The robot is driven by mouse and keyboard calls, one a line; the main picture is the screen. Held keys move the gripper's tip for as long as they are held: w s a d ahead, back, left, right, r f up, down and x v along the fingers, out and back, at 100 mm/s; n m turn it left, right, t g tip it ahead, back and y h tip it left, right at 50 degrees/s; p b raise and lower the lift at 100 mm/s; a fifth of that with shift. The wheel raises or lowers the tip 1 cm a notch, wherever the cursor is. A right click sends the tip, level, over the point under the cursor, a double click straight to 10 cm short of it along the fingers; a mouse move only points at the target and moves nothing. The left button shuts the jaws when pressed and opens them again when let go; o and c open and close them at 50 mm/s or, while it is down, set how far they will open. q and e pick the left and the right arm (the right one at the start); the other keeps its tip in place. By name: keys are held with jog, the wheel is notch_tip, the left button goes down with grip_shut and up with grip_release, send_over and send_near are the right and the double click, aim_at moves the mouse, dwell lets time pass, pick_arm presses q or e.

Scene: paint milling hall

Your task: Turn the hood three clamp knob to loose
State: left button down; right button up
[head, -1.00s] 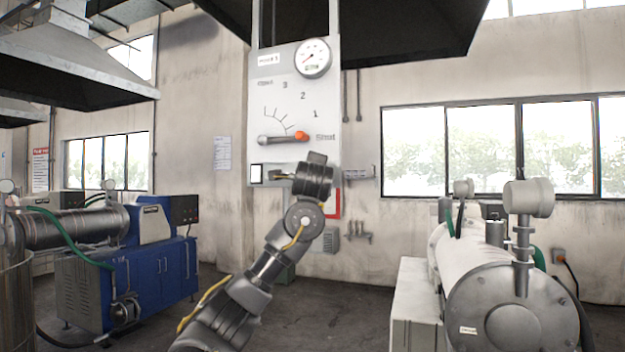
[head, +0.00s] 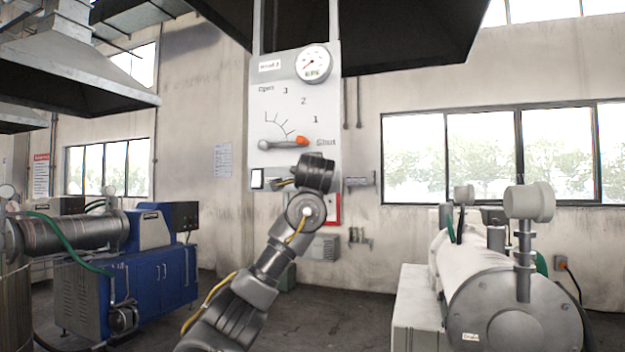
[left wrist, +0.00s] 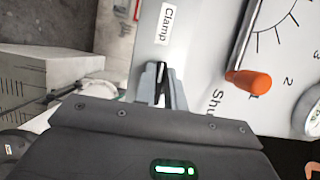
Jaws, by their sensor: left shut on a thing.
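The clamp knob (left wrist: 161,88) shows as a dark narrow piece between the fingers in the left wrist view, beside the label reading "Clamp" (left wrist: 168,24). My left gripper (left wrist: 158,84) is shut on it. Most of the knob is hidden by the fingers and the gripper body. In the head view my left wrist covers the lower part of the white hood panel (head: 262,110), and the knob cannot be made out there. My right gripper is in neither view.
Above the clamp area is a damper lever with an orange grip (head: 302,141), pointing to "Shut". A round gauge (head: 312,63) sits at the panel's top. A blue machine (head: 160,275) stands left and a large grey vessel (head: 515,312) right. Open floor lies between.

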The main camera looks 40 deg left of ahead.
pick_arm(q)
jog(key=c, duration=1.5)
grip_release()
jog(key=shift+o, duration=0.2)
jog(key=b+v, duration=0.5)
jog(key=v, duration=0.5)
jog(key=shift+s+d, duration=0.2)
jog(key=shift+s, duration=0.15)
